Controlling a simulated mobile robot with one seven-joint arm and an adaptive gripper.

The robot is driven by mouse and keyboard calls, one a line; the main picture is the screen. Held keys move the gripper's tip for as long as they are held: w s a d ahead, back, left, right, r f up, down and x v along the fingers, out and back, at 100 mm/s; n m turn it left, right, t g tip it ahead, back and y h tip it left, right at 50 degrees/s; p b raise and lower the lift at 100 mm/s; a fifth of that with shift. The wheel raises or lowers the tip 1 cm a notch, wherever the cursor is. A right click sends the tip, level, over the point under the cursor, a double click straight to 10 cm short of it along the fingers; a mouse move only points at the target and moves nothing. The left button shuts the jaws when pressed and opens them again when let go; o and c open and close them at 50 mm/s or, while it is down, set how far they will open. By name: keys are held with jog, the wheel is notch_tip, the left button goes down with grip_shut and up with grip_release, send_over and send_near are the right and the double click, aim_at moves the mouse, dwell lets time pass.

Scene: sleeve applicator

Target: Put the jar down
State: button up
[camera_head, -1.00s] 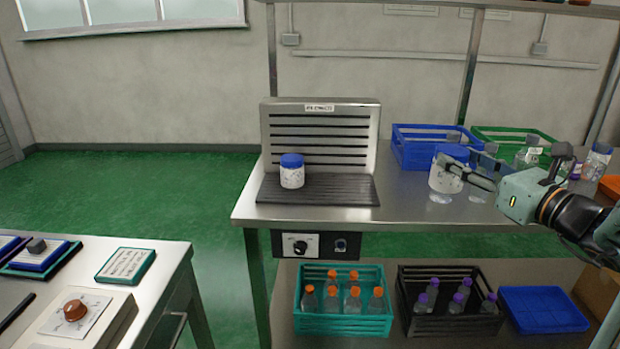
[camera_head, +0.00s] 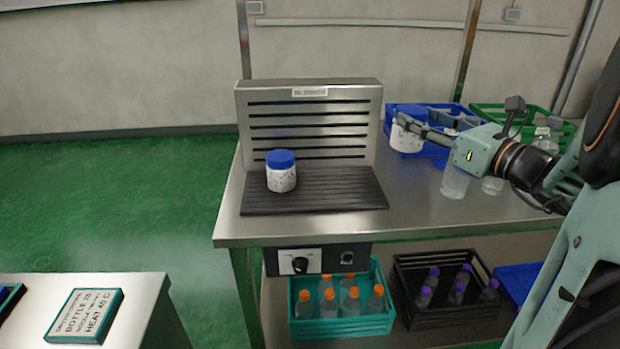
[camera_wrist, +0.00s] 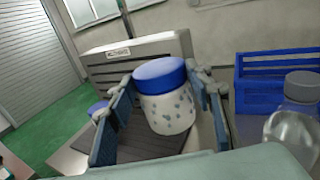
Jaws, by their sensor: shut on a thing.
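A white jar with a blue lid and a speckled sleeve (camera_wrist: 165,108) is between the fingers of my gripper (camera_wrist: 165,105) in the wrist view. My gripper is shut on it. In the head view this held jar (camera_head: 406,133) is upright, in front of the blue crate and right of the steel unit. A second jar like it (camera_head: 281,174) stands on the black ribbed mat (camera_head: 340,192) of the slotted steel unit (camera_head: 310,95). In the wrist view this second jar is mostly hidden behind the left finger.
Clear containers (camera_head: 455,180) stand on the steel bench (camera_head: 405,218) below my wrist. A blue crate (camera_head: 445,110) and a green crate (camera_head: 487,112) are at the back. The mat is bare to the right of the standing jar. Teal (camera_head: 341,327) and black (camera_head: 405,290) crates of bottles sit below.

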jog(key=w+a+f+b, duration=0.1)
jog(key=w+a+f, duration=0.1)
jog(key=a+f, duration=0.2)
jog(key=w+a+f+b, duration=0.2)
jog(key=a+f, duration=0.2)
jog(key=w+a+f+b, duration=0.2)
jog(key=a+f, duration=0.2)
jog(key=shift+w+a+f, duration=0.2)
jog(key=shift+w, duration=0.05)
jog(key=shift+f, duration=0.25)
jog(key=shift+f+b, duration=0.1)
jog(key=shift+b, duration=0.25)
jog(key=o, duration=1)
jog(key=shift+f, duration=0.15)
jog(key=o, duration=0.5)
jog(key=shift+c, duration=0.2)
